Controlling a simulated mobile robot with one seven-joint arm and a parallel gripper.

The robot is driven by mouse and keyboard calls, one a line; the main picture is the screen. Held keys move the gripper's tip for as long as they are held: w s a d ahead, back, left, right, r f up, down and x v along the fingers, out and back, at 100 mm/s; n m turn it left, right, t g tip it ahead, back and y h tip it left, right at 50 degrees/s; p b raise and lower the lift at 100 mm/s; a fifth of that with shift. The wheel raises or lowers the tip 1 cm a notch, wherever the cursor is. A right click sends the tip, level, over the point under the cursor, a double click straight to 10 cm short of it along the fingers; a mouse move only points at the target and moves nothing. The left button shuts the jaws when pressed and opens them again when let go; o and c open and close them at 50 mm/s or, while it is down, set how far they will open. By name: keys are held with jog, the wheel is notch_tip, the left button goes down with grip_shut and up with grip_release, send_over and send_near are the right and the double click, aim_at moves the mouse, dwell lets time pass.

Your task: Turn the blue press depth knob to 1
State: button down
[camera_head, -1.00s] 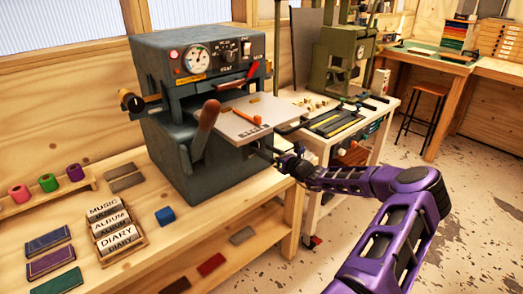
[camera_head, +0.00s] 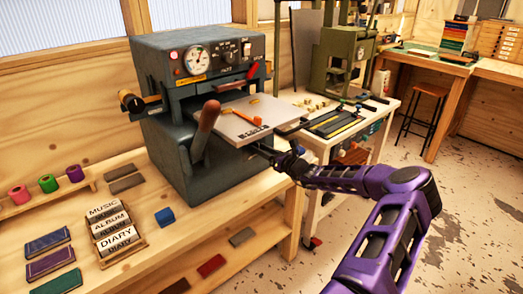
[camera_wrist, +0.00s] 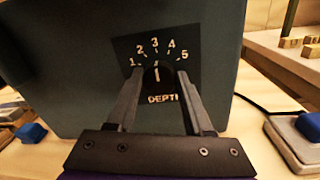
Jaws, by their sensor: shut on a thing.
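The blue-grey press (camera_head: 225,170) stands on the wooden bench in the head view. Its depth knob (camera_wrist: 157,74) shows in the wrist view as a black knob with a white pointer line, on a black plate (camera_wrist: 190,65) numbered 1 to 5 and marked DEPTH. The pointer line stands nearly upright, toward 3. My gripper (camera_wrist: 159,80) is shut on the knob, one finger at each side. In the head view my gripper (camera_head: 262,150) is at the press's right side, below the plate, and the knob is hidden there.
The press's flat plate (camera_head: 240,117) juts out just above my gripper. A handle with a brown grip (camera_head: 208,116) stands at the front. A blue block (camera_head: 165,217) and a rack of word blocks (camera_head: 117,232) lie on the bench. A cart (camera_head: 345,125) stands to the right.

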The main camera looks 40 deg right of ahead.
jog(key=shift+n, duration=0.4)
jog(key=n, duration=0.5)
jog(key=n+b, duration=0.1)
jog(key=n, duration=0.4)
jog(key=shift+a+n+g+h+b, duration=0.2)
jog(key=shift+n+g+h+b, duration=0.1)
jog(key=shift+n+g, duration=0.1)
dwell(0.4)
jog(key=shift+c, duration=1.5)
grip_release()
jog(key=s+d+r+p, duration=0.1)
jog(key=s+d, duration=0.1)
jog(key=s, duration=1.5)
jog(key=shift+s, duration=0.15)
